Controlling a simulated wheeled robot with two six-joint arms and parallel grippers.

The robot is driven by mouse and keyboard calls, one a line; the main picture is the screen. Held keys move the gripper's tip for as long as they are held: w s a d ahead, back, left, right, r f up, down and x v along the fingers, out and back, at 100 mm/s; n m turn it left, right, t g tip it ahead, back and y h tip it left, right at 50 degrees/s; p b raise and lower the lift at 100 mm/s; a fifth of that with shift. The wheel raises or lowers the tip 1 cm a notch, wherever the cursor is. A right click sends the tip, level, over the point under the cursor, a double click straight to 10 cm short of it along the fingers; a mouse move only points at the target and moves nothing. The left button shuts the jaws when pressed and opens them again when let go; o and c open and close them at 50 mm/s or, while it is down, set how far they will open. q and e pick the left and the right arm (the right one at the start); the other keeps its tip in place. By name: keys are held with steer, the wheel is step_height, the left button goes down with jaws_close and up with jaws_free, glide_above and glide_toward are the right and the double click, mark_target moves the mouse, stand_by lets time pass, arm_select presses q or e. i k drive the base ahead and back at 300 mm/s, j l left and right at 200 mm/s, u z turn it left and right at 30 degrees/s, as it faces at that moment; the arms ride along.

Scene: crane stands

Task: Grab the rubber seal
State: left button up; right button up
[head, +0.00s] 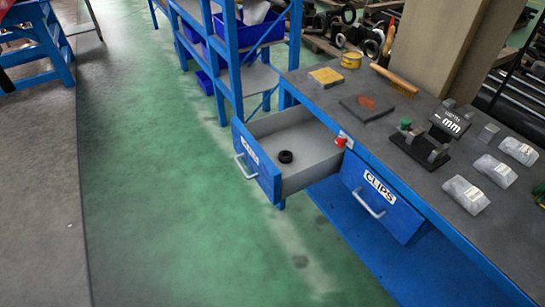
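The rubber seal appears to be the small black ring (285,157) lying inside an open blue drawer (257,176). It rests near the drawer's front panel, with bare grey drawer floor behind it. The drawer's label is seen at an angle and is hard to read. Neither my left nor my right gripper is in view.
A blue bench (362,140) holds a yellow pad, a brush (395,80), a gauge stand (420,147) and clear bags. A red object (340,142) sits by the drawer. The CLIPS drawer (381,201) is beside it. Green floor (160,210) is clear in front.

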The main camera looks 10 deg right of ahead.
mark_target(284, 152)
steer(key=k+l+z, duration=0.3)
steer(key=l+z, duration=0.25)
steer(key=k+l+z, duration=0.15)
steer(key=l+z, duration=0.15)
